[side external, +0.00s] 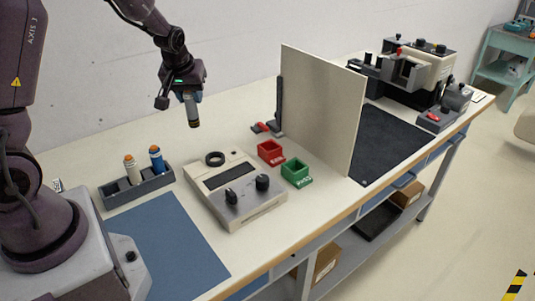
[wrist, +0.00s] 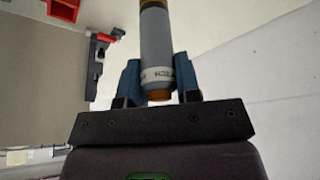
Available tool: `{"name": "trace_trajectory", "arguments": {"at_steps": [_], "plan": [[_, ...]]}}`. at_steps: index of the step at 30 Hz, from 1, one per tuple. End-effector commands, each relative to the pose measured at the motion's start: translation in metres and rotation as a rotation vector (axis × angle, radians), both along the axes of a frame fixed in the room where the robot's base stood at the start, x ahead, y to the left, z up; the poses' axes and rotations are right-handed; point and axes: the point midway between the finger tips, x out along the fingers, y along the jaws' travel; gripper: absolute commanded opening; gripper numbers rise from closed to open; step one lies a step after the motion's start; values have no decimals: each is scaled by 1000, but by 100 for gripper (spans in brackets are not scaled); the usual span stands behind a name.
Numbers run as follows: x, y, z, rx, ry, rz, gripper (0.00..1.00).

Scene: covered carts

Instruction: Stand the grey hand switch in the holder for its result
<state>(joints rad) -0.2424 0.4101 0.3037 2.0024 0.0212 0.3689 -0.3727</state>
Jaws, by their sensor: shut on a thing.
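My gripper (side external: 190,96) is shut on the grey hand switch (side external: 193,110) and holds it roughly upright in the air, above the back of the bench. In the wrist view the switch (wrist: 157,38) sits between the two blue fingers (wrist: 159,80). Its orange end is near the palm, and its white band carries lettering only partly readable. A red holder (side external: 264,158) and a green holder (side external: 289,178) stand on the bench to the right, both apart from the gripper. Their labels are too small to read.
A tester (side external: 265,206) with a black ring and two knobs stands before the holders. A dark rack (side external: 120,197) holds a white and a blue switch. A tall panel (side external: 318,110) rises behind the holders. A dark stand with a red part (side external: 279,105) is beside it.

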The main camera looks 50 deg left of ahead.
Motion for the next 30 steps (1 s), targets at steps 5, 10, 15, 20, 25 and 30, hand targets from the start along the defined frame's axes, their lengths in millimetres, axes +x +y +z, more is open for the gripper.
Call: {"name": "trace_trajectory", "arguments": {"at_steps": [5, 10, 15, 20, 25, 30], "plan": [[35, -73, 3, 0, -1, -198, 2], [47, -111, 4, 1, 1, -299, 2], [60, -117, -2, 4, 9, -328, 2], [95, -108, -20, 3, 10, -325, 2], [135, -97, -38, 4, 10, -326, 2], [161, -91, -70, 2, 11, -326, 2]]}}
